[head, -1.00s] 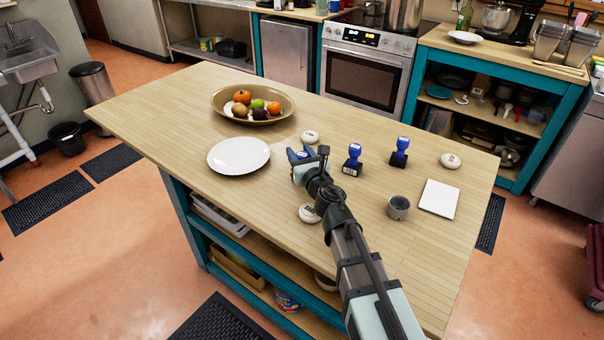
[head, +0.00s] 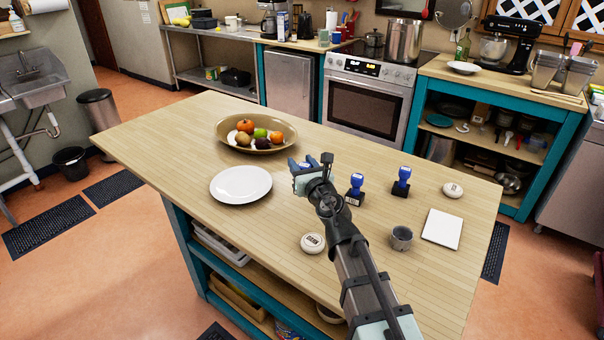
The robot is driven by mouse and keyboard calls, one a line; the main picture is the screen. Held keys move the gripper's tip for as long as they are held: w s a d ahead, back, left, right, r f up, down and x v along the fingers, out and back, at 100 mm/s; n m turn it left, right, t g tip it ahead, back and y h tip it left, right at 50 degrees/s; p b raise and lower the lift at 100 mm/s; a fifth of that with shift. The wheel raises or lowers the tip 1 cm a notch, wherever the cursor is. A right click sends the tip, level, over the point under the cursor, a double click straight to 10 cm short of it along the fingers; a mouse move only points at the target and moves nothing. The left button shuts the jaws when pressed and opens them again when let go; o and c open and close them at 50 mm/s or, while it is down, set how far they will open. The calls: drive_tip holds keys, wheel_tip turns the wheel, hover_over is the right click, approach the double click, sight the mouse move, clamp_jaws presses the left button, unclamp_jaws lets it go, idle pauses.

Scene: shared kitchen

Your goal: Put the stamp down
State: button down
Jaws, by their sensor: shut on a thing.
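My gripper (head: 307,172) is over the middle of the table in the head view, right of the white plate. It is shut on a stamp (head: 292,164), of which only a bit of blue shows; my gripper hides the rest. I cannot tell whether the held stamp touches the table. Two other stamps with blue handles and dark bases stand upright to the right, one nearer (head: 356,190) and one farther right (head: 401,182).
On the wooden table (head: 165,150) are a white plate (head: 240,185), a fruit bowl (head: 222,132), a grey cup (head: 401,238), a white square pad (head: 441,229) and round white discs, one nearer (head: 313,243) and one at right (head: 453,190). The table's left end is clear.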

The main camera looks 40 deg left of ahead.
drive_tip(key=shift+r, duration=1.65)
drive_tip(key=shift+s+a+r, duration=0.15)
drive_tip(key=shift+s, duration=0.05)
drive_tip(key=s+a+r+n+g+y, duration=0.1)
drive_tip(key=a+g, duration=0.1)
drive_tip(key=a, duration=1.1)
drive_tip(key=s+a+r+n+g+y, duration=0.1)
drive_tip(key=s+a, duration=0.1)
drive_tip(key=a, duration=1.1)
drive_tip(key=shift+d+f, duration=0.15)
drive_tip(key=shift+f, duration=2.4)
drive_tip(key=shift+d+f, duration=0.15)
drive_tip(key=shift+f, duration=2.35)
drive_tip(key=shift+f, duration=0.55)
drive_tip(key=c, duration=0.6)
unclamp_jaws()
